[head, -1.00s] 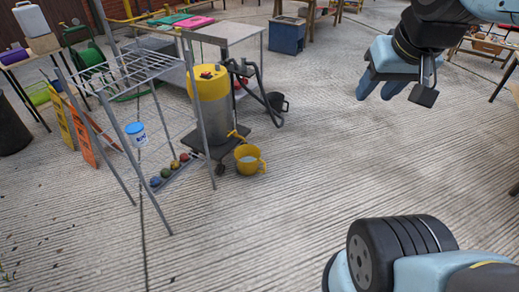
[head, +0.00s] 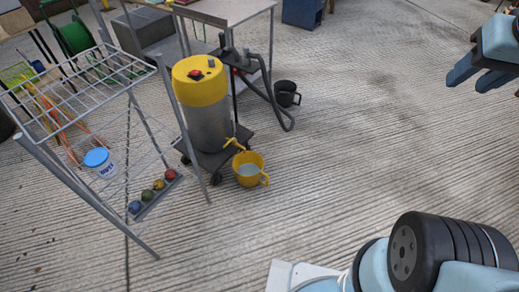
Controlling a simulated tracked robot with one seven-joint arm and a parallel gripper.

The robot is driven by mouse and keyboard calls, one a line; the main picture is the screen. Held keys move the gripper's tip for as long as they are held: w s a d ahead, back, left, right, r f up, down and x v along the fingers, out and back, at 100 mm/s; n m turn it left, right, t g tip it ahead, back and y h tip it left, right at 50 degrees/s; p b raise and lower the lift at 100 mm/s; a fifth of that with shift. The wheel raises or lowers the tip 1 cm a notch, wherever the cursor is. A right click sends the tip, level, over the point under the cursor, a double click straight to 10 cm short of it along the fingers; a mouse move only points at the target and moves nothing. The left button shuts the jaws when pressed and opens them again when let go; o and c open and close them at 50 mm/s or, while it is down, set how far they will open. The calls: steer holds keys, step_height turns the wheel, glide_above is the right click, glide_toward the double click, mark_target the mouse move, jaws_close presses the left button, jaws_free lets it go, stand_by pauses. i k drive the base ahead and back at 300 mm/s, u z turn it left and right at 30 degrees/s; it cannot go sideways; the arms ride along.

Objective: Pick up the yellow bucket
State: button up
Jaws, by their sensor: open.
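The yellow bucket (head: 248,177) stands upright on the ridged concrete floor, with its handle to the lower right. It looks open at the top, with a greyish inside. It stands beside a wheeled steel drum with a yellow top (head: 203,105), whose yellow tap reaches over or close to the bucket's rim. My gripper (head: 468,79) is at the right edge, up and well to the right of the bucket. Its blue fingers are apart with nothing between them. Part of the gripper is cut off by the frame.
A black bucket (head: 286,94) and a hose are behind. The floor right of the bucket is clear.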

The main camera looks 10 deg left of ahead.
mark_target(248, 167)
steer(key=u, duration=0.35)
steer(key=i, duration=1)
steer(key=u, duration=0.6)
steer(key=k, duration=0.7)
steer(key=u, duration=0.25)
steer(key=i, duration=0.7)
steer(key=z, duration=0.15)
